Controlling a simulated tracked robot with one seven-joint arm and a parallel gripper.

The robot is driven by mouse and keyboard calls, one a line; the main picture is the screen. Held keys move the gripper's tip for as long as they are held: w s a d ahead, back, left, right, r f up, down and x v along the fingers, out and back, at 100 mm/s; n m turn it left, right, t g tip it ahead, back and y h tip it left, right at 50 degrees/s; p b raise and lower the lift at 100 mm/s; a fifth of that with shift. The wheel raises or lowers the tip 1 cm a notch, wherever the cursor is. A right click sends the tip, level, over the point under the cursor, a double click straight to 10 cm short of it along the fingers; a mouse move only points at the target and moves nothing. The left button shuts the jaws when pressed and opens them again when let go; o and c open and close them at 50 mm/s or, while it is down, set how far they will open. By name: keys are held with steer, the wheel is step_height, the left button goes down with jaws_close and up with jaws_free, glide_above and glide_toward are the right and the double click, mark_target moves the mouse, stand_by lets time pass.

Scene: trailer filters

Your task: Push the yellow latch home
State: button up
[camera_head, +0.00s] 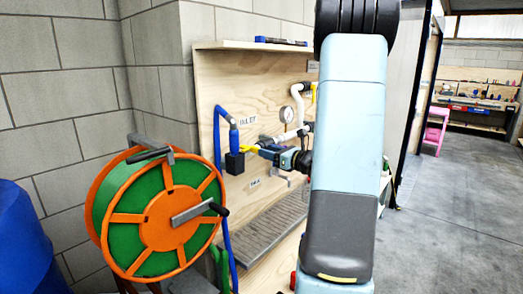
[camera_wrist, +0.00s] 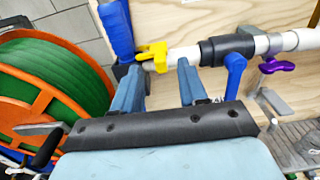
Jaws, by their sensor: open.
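The yellow latch (camera_wrist: 153,56) sits on the white pipe beside the blue hose fitting (camera_wrist: 118,30) in the wrist view. In the head view the yellow latch (camera_head: 249,149) shows small, right of the dark fitting on the plywood panel. My gripper (camera_wrist: 160,75) is open, its two blue fingers apart and pointing at the pipe. The left fingertip is just below the latch and the right one is below the white pipe. Whether a fingertip touches the latch or pipe I cannot tell. In the head view my gripper (camera_head: 262,151) is close to the latch and partly hidden by my arm.
A green hose reel with an orange frame (camera_head: 162,222) stands at the left. A blue lever (camera_wrist: 234,75) and a purple handle (camera_wrist: 277,66) are on the pipe to the right. A gauge (camera_head: 286,114) is above. A grated tray (camera_head: 262,228) lies below the panel.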

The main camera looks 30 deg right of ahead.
mark_target(248, 150)
steer(key=shift+x, duration=2.25)
steer(key=shift+c, duration=0.3)
jaws_close()
